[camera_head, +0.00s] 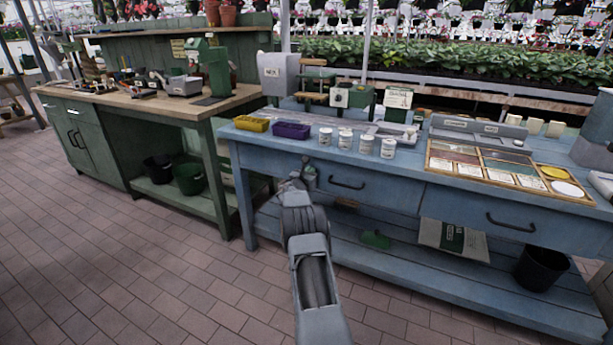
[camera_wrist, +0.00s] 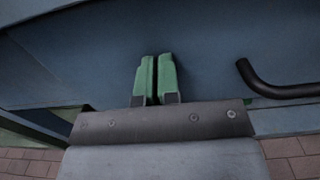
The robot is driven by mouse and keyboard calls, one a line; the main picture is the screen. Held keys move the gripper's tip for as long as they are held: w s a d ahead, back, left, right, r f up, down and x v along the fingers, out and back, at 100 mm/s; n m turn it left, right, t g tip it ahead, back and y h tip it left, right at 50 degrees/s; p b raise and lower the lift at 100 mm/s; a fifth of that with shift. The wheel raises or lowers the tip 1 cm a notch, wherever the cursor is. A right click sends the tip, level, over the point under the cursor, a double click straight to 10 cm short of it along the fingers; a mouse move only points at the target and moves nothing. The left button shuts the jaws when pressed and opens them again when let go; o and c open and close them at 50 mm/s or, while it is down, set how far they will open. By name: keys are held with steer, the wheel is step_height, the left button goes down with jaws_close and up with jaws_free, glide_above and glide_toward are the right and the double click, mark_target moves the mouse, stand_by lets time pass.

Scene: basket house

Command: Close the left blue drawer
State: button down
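The left blue drawer (camera_head: 372,189) is in the front of the blue workbench, with a dark bar handle (camera_head: 347,184). In the head view its front looks about level with the bench front; I cannot tell if a small gap is left. My gripper (camera_head: 307,172) is at the left part of this drawer front, left of the handle. In the wrist view the green fingers of my gripper (camera_wrist: 157,80) are together with a thin slit between them, empty, pointing at the blue front (camera_wrist: 210,50). The handle (camera_wrist: 275,85) is to their right. I cannot tell whether the fingertips touch the front.
A second blue drawer (camera_head: 480,215) with its own handle is to the right. White pots (camera_head: 345,138), a yellow tray (camera_head: 251,123) and a purple tray (camera_head: 291,130) stand on top. A green bench (camera_head: 150,130) is at left. The brick floor (camera_head: 130,270) at front left is clear.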

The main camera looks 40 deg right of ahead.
steer(key=shift+s+d+r, duration=0.25)
steer(key=shift+d, duration=0.15)
steer(key=w+v, duration=0.1)
steer(key=v, duration=1.3)
steer(key=s+a+r+m+g+y+p, duration=0.25)
steer(key=s+a+r+m+p, duration=0.3)
steer(key=r, duration=0.35)
steer(key=s+a+r+m+g+y+p, duration=0.25)
steer(key=s+a+r+m+p, duration=0.35)
steer(key=r, duration=0.3)
steer(key=s+a+r+m+y+p, duration=0.3)
steer(key=s+a+r+y+p, duration=0.1)
steer(key=a, duration=0.4)
steer(key=s+a+r+m+t+y+p, duration=0.1)
steer(key=s+a+r+m+y+p, duration=0.2)
steer(key=s+a+p, duration=0.4)
steer(key=s+a+r+m+y+p, duration=0.4)
steer(key=s+a+r+p, duration=0.1)
steer(key=a, duration=0.5)
step_height(320, 180, up, 2)
steer(key=shift+s+a+r+m+t+y, duration=0.1)
steer(key=shift+s+a+m+t+y, duration=0.05)
steer(key=shift+s+m+t+y, duration=0.25)
